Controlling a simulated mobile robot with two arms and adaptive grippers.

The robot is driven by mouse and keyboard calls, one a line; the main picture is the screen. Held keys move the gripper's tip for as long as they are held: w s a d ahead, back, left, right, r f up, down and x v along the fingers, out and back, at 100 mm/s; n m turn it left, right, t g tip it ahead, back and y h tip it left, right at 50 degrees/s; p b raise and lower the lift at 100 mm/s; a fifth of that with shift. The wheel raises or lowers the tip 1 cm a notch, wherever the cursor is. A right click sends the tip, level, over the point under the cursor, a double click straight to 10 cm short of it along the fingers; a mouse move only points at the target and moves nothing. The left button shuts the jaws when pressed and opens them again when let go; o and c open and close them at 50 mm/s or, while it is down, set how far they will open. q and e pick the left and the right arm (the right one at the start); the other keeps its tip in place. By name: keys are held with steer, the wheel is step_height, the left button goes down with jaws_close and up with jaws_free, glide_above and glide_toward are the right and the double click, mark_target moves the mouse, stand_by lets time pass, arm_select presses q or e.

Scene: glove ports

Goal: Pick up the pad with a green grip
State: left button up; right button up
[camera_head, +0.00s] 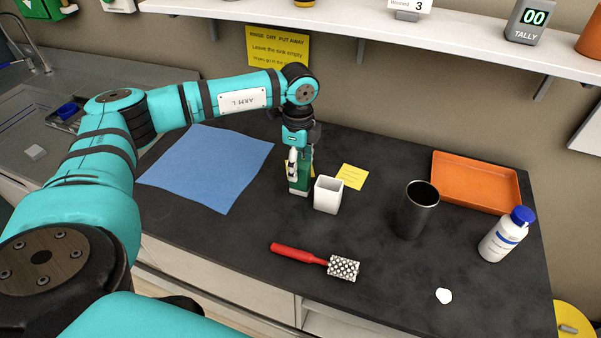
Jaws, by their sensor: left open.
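A green block-like thing (301,180), which looks like the pad's green grip, stands upright on the dark counter just left of a white square cup (328,196). My left gripper (297,165) points down right over it, with a finger in front of the green part. The gripper is open, with the green part at its fingers; I cannot tell whether they touch it. The gripper hides the top of the green thing. My right gripper is not in view.
A blue cloth (210,165) lies to the left and a yellow note (352,177) behind the cup. A red-handled brush (298,254) lies in front. A black tumbler (416,212), an orange tray (475,183) and a white bottle (502,242) stand right. A shelf (400,35) overhangs the back.

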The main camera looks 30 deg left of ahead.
mark_target(300, 181)
arm_select(q)
steer(key=shift+f, duration=0.55)
steer(key=shift+s+d+f+p, duration=0.15)
steer(key=shift+f+p, duration=0.15)
steer(key=shift+p, duration=0.15)
step_height(300, 181, down, 4)
steer(key=shift+d+r+p, duration=0.15)
steer(key=shift+p, duration=0.6)
steer(key=shift+f, duration=0.4)
jaws_close()
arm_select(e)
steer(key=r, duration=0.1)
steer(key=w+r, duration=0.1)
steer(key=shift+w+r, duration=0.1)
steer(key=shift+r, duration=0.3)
